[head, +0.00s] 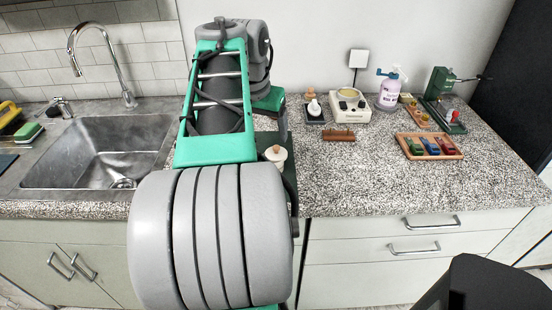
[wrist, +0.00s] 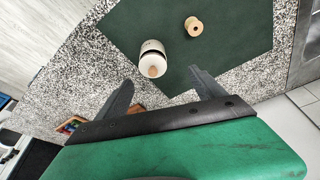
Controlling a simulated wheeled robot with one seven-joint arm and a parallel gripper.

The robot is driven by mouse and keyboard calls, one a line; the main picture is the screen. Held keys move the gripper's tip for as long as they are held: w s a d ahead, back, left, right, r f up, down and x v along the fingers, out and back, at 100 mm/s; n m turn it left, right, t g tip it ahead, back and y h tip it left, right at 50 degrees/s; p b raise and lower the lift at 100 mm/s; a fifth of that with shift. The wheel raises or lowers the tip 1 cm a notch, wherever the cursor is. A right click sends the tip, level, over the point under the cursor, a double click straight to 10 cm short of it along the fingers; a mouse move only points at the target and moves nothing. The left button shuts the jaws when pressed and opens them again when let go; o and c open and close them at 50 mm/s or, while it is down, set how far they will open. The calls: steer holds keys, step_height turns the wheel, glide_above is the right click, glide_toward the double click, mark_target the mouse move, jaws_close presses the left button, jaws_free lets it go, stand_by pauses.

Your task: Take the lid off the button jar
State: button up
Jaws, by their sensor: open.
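In the wrist view a pale jar (wrist: 150,48) stands on a dark green mat (wrist: 225,55). Its white lid (wrist: 153,64) is on it, with a tan wooden knob toward me and a dark band just under the lid. In the head view a cream, knobbed top (head: 276,154) shows just right of my arm; the rest of it is mostly hidden. My gripper (wrist: 163,87) is open and empty. In the wrist view its fingers point toward the jar, apart from it, with the jar beyond the gap. My arm hides the gripper in the head view.
A wooden spool (wrist: 193,26) lies on the mat near the jar. A wooden tray of coloured items (head: 429,146), a wooden block (head: 338,135), a white device (head: 350,105) and a spray bottle (head: 390,90) stand right. A sink (head: 100,150) is left. The right front counter is clear.

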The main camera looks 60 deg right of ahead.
mark_target(276, 148)
steer(key=shift+s+d+f+m, duration=0.2)
steer(key=shift+s+d+m, duration=0.1)
steer(key=shift+s+d, duration=0.35)
steer(key=x, duration=0.7)
steer(key=shift+s+a+b, duration=0.1)
steer(key=shift+s+b, duration=0.05)
steer(key=shift+b, duration=0.25)
steer(key=shift+c, duration=0.5)
steer(key=c, duration=1.3)
steer(key=shift+r, duration=0.15)
